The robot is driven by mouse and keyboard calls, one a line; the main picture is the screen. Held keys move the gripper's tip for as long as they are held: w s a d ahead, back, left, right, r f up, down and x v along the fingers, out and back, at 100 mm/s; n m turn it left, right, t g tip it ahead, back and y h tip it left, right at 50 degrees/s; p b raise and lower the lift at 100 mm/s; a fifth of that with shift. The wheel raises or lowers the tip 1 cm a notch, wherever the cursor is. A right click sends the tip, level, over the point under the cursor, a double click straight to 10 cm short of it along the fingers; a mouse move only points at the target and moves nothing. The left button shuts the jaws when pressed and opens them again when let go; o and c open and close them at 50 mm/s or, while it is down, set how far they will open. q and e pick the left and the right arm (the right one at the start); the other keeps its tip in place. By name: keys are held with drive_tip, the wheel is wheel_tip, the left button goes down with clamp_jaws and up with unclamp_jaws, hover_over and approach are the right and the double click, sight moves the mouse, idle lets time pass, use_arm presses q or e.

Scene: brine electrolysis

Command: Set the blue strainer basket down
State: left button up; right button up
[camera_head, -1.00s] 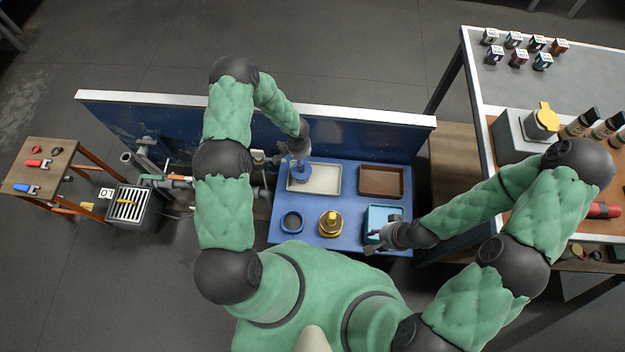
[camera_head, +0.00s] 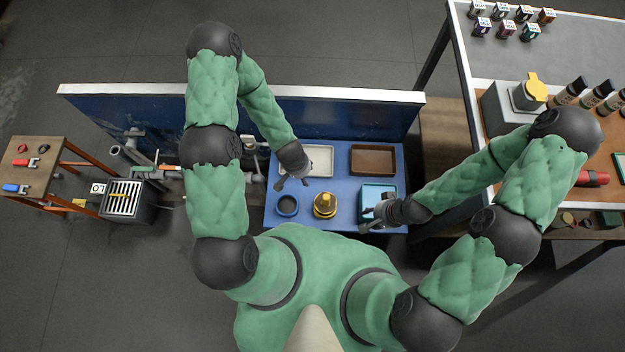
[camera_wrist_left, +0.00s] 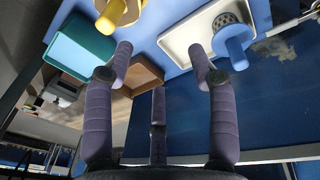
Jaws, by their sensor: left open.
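In the left wrist view the blue strainer basket (camera_wrist_left: 234,42) rests on the white tray (camera_wrist_left: 192,32), its blue stem and grey perforated disc showing. In the head view my left wrist hides it, and the white tray (camera_head: 320,160) is partly covered. My left gripper (camera_head: 291,182) is open and empty at the tray's left front. In the left wrist view the gripper's fingers (camera_wrist_left: 161,62) are spread apart with nothing between them, the basket clear to their right. My right gripper (camera_head: 370,212) is open above the front of the teal tray (camera_head: 392,189).
On the blue mat (camera_head: 345,187) stand a brown tray (camera_head: 373,160), a yellow fitting (camera_head: 325,206) and a blue ring-like cup (camera_head: 287,205). A raised blue panel with a pale top edge (camera_head: 240,93) runs behind. Pipes and a slotted drain box (camera_head: 124,199) lie left.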

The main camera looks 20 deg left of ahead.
use_arm(q)
drive_tip(key=s+d+r+n+h, duration=0.1)
drive_tip(key=s+d+r, duration=0.1)
drive_tip(key=s+d, duration=0.1)
drive_tip(key=s+d+r+g+h, duration=0.1)
drive_tip(key=s+d+r, duration=0.1)
drive_tip(key=s, duration=0.4)
drive_tip(key=shift+d+r+n+h, duration=0.3)
drive_tip(key=shift+d+n, duration=0.1)
drive_tip(key=shift+d, duration=0.3)
drive_tip(key=shift+s, duration=0.1)
